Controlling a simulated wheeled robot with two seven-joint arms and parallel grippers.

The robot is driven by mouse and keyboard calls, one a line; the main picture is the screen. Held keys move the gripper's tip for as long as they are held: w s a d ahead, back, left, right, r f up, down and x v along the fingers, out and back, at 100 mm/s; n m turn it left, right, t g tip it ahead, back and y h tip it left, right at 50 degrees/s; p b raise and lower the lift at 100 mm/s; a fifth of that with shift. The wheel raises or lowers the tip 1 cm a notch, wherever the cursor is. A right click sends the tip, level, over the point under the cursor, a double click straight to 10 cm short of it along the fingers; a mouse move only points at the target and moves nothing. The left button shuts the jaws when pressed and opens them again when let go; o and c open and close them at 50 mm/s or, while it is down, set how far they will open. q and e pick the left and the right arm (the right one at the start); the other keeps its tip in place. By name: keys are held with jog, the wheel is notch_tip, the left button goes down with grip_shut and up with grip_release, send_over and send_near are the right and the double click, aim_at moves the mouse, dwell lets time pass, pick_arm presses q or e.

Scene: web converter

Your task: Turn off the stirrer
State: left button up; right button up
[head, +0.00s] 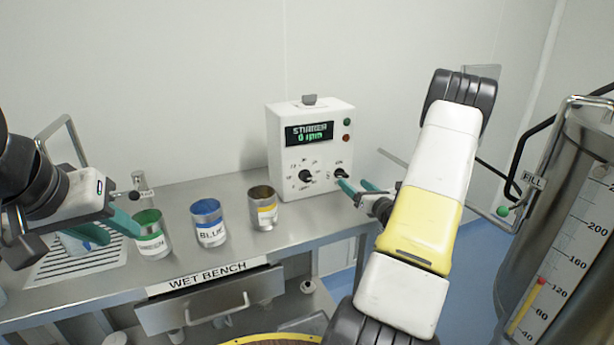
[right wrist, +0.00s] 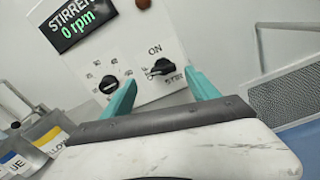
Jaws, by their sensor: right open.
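The stirrer control box (head: 310,150) is white and stands at the back of the wet bench. Its display (head: 309,133) reads "STIRRER 0 rpm", and shows in the right wrist view too (right wrist: 72,24). Contact is unclear. My left gripper (head: 108,230) looks open by the green can.
Green (head: 151,234), blue (head: 208,223) and yellow (head: 263,208) labelled cans stand on the wet bench (head: 180,275). A draining area (head: 85,265) lies at left. A steel tank (head: 570,220) with a level scale stands at right.

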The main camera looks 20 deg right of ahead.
aim_at(344, 175)
jog(key=shift+w+d+f+h, duration=0.15)
jog(key=shift+w+f+h, duration=0.05)
jog(key=shift+w+h, duration=0.1)
jog(key=w, duration=0.7)
jog(key=shift+w+a, duration=0.1)
jog(key=shift+a, duration=0.2)
jog(key=c, duration=1.4)
jog(key=shift+o, duration=0.2)
jog(key=shift+a+n, duration=0.1)
jog(key=shift+n, duration=1.3)
